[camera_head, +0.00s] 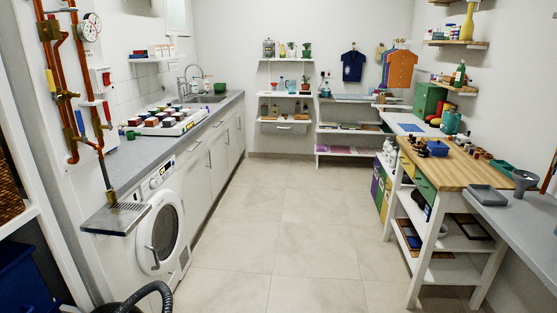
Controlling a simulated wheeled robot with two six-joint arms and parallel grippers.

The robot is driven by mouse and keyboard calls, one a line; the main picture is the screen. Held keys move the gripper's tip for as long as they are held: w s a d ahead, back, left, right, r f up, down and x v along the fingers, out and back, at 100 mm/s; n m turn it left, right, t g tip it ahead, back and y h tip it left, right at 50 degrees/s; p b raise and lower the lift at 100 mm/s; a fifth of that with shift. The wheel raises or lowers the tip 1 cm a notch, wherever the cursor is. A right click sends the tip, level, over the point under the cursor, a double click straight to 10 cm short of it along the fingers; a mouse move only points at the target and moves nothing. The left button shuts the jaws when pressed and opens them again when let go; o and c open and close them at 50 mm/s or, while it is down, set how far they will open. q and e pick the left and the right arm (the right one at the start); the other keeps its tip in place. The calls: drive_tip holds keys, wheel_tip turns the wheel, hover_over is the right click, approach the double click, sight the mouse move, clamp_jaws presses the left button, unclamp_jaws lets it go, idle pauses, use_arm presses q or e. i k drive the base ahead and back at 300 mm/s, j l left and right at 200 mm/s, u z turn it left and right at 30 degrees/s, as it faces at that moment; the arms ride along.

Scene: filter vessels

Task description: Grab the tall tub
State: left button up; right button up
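I cannot tell which thing is the tall tub from this distance. A teal rounded container (450,122) stands upright at the back of the right-hand workbench. A yellow bottle-shaped vessel (467,24) stands on a high shelf at the upper right. A green bottle (459,76) stands on a shelf below it. Several small pots with coloured tops (168,120) stand on the left counter. Neither of my grippers shows in this view.
Open tiled floor (285,215) runs down the middle. A washing machine (165,230) and cabinets line the left. A wooden-topped workbench (470,160) and a grey counter (520,212) line the right. Shelves (286,93) stand at the back. A black hose (150,291) lies at lower left.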

sight(173, 38)
drive_tip(key=i+z, duration=0.2)
drive_tip(key=i, duration=1.8)
drive_tip(key=i+l+u, duration=0.15)
drive_tip(key=i+u, duration=0.25)
drive_tip(key=i, duration=0.2)
drive_tip(key=i+l+u, duration=0.4)
drive_tip(key=i, duration=0.2)
drive_tip(key=i+l+u, duration=0.35)
drive_tip(key=i, duration=0.25)
drive_tip(key=i+l+u, duration=0.4)
drive_tip(key=l, duration=0.3)
